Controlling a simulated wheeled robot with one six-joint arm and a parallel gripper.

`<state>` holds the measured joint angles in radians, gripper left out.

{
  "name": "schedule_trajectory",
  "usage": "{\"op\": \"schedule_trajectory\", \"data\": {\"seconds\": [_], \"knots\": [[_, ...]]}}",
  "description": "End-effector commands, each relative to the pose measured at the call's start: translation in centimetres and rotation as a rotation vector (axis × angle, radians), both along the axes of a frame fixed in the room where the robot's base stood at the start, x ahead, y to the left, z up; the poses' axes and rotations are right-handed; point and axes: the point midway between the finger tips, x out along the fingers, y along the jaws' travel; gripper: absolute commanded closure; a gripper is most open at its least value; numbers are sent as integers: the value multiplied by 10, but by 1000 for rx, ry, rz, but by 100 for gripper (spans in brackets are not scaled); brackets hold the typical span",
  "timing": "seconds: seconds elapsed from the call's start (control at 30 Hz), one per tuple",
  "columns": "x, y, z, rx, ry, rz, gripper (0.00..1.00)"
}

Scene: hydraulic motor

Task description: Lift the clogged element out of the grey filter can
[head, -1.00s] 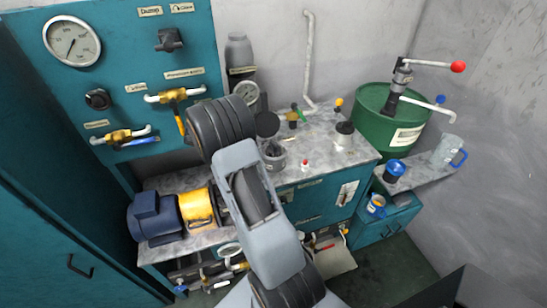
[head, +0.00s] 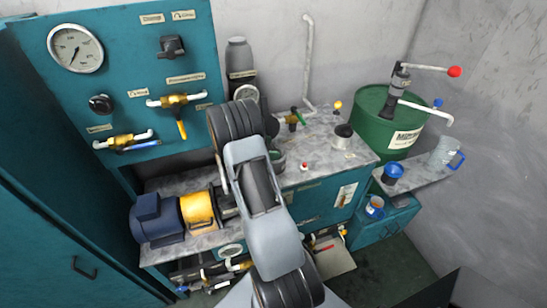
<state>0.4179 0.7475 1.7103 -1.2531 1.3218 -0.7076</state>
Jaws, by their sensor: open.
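My arm reaches up across the middle of the head view and bends over the bench. My gripper does not show; the upper arm links hide it.
The grey bench top (head: 322,150) carries a small red-topped item (head: 304,167) and a dark-capped fitting (head: 343,136). A green drum (head: 385,120) with a red-knobbed pump stands right. A yellow-and-blue motor (head: 172,215) sits left. A teal panel (head: 130,75) with valves rises behind.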

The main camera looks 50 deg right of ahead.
Motion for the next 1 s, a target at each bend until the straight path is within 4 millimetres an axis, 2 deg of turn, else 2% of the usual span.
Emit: {"op": "schedule_trajectory", "data": {"seconds": [0.07,0.77,1.0], "knots": [[0,0,0,0,0,0,17],[0,0,0,0,-1,0,84],[1,0,2,-1,-2,-1,84]]}}
